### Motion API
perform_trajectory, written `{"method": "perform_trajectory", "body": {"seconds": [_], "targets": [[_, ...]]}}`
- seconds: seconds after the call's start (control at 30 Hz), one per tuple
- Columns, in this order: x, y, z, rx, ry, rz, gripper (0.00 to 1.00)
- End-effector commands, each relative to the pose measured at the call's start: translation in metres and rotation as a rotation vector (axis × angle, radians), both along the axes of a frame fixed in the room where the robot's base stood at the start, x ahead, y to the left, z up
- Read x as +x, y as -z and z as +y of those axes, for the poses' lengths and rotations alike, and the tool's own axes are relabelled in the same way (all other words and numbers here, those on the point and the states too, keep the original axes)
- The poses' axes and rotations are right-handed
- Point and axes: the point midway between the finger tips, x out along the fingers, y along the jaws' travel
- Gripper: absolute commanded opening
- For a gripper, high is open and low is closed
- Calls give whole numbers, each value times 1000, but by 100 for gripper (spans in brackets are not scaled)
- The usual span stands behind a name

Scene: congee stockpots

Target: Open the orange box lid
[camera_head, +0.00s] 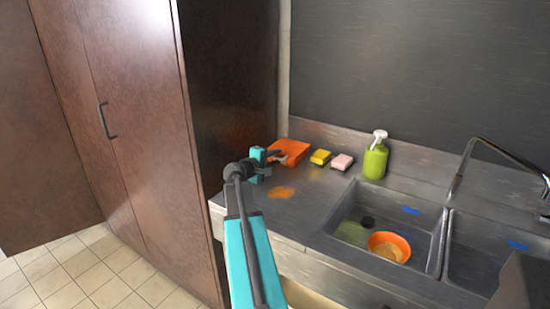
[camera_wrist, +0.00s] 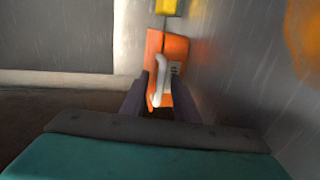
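The orange box (camera_head: 297,148) lies on the metal counter near the back wall, beside the dark brown cabinet. It also shows in the wrist view (camera_wrist: 177,48), with a pale curved handle (camera_wrist: 160,68) on its lid. The lid looks closed. My gripper (camera_head: 277,157) is at the box's near-left side. In the wrist view its two dark fingers (camera_wrist: 159,97) are apart, one on each side of the handle's near end. Whether they touch the handle cannot be told. The box's near end is partly hidden by the fingers.
A yellow sponge (camera_head: 320,157), a pink sponge (camera_head: 342,161) and a green soap bottle (camera_head: 375,160) stand in a row right of the box. An orange stain (camera_head: 281,192) marks the counter. The sink (camera_head: 350,232) holds an orange bowl (camera_head: 376,238). The cabinet (camera_head: 232,90) rises at the left.

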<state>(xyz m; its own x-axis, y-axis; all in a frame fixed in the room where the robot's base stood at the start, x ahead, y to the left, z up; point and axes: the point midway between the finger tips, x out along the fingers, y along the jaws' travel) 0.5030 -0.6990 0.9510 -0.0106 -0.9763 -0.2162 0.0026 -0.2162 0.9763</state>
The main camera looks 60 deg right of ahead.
Motion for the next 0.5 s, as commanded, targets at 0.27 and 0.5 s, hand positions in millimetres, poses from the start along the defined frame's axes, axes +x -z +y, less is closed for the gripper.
{"method": "perform_trajectory", "body": {"seconds": [0.27,0.5], "targets": [[0,1,-2,0,-1,0,28],[1,1,-2,0,-2,0,3]]}}
